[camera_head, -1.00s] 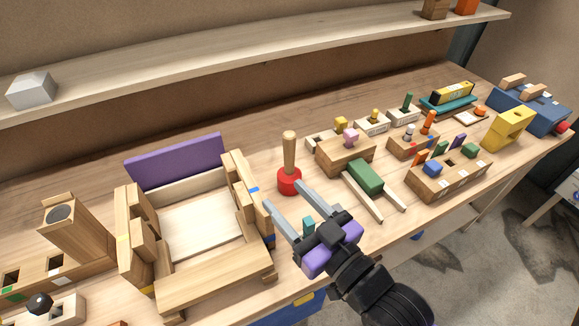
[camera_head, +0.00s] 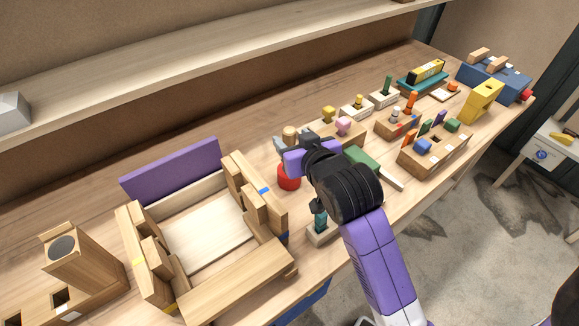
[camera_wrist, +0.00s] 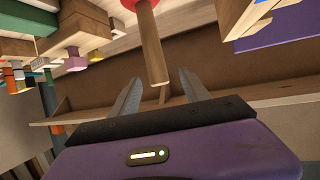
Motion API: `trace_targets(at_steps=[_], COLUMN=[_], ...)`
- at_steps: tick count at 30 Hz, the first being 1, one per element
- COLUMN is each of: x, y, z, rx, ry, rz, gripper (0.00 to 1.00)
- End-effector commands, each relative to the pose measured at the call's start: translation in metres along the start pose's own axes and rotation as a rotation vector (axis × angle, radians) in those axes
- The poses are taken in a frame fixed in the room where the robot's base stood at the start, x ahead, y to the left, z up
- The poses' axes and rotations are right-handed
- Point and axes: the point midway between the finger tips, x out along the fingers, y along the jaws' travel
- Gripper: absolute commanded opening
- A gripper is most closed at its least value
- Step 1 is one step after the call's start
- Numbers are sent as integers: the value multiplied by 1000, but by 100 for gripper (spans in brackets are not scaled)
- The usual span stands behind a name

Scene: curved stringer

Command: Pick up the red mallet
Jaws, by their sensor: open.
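The red mallet stands upright on its red head (camera_head: 288,178) on the wooden table, right of the wooden box. The top of its wooden handle (camera_head: 290,133) shows just behind my gripper (camera_head: 287,146), which hides the middle of the handle. In the wrist view, the picture is turned over: the red head (camera_wrist: 130,4) is at the top edge and the handle (camera_wrist: 151,45) points down toward my open gripper (camera_wrist: 160,90). The handle's end lies in line with the space between the two fingers. I cannot tell whether a finger touches it.
The wooden box with a purple back panel (camera_head: 171,170) stands close on the left. A green block (camera_head: 362,158) and a pink-topped wooden block (camera_head: 343,125) are close on the right. A teal peg piece (camera_head: 320,222) stands in front. A shelf (camera_head: 200,60) runs behind.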

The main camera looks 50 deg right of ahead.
Motion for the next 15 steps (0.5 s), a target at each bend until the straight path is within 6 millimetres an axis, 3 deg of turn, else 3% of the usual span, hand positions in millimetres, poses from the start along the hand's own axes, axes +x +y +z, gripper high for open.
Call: trace_targets(at_steps=[15], x=[61], y=[4], z=[-4], rx=[0], ry=[2], rz=[0], gripper=[54])
